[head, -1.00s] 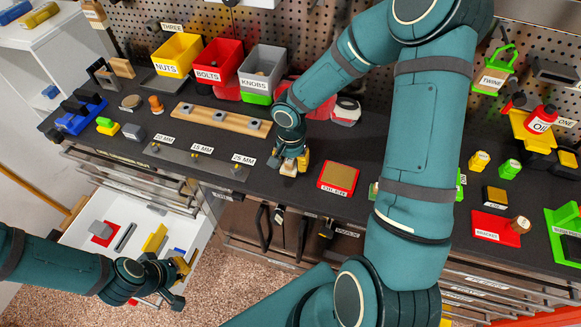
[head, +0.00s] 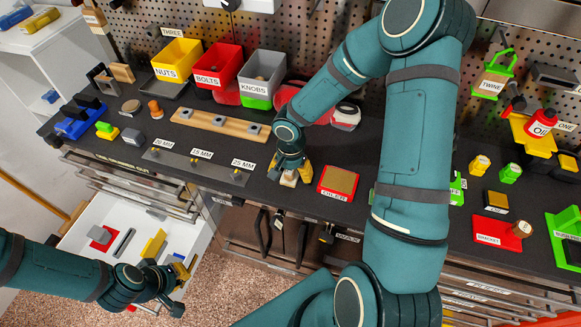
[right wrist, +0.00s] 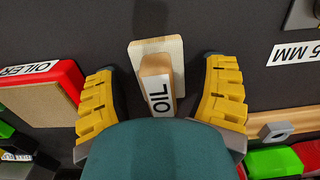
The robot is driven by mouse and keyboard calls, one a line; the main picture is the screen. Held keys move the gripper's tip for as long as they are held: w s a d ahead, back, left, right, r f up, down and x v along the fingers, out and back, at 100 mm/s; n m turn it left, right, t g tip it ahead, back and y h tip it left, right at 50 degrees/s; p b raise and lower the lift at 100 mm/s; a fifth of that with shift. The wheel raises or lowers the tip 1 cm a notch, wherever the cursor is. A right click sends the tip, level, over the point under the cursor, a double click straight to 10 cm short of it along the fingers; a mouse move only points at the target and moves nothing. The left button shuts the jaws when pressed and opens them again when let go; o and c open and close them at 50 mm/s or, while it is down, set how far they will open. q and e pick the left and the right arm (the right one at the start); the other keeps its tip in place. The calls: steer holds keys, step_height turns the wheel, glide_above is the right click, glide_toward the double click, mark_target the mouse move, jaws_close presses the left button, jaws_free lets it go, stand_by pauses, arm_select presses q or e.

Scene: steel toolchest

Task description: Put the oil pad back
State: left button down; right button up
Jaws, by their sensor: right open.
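The oil pad (right wrist: 158,78) is a small tan block labelled OIL on a pale wooden base. It sits on the dark chest top, between the fingers of my right gripper (right wrist: 163,72), in the right wrist view. The fingers are open, with gaps on both sides of the pad. In the head view my right gripper (head: 293,178) mostly covers the pad. The red-framed OILER tray (head: 338,182) with a tan inside lies just right of it. My left gripper (head: 180,282) hangs by the open drawer; its opening is unclear.
A wooden strip with several knobs (head: 220,123) and a size-labelled strip (head: 195,167) lie to the left. Yellow, red and grey bins (head: 180,61) stand behind. An open white drawer (head: 100,215) holds several parts. My right forearm covers part of the chest top.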

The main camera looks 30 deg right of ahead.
step_height(320, 180, up, 12)
steer(key=p, duration=0.1)
stand_by(0.4)
stand_by(0.5)
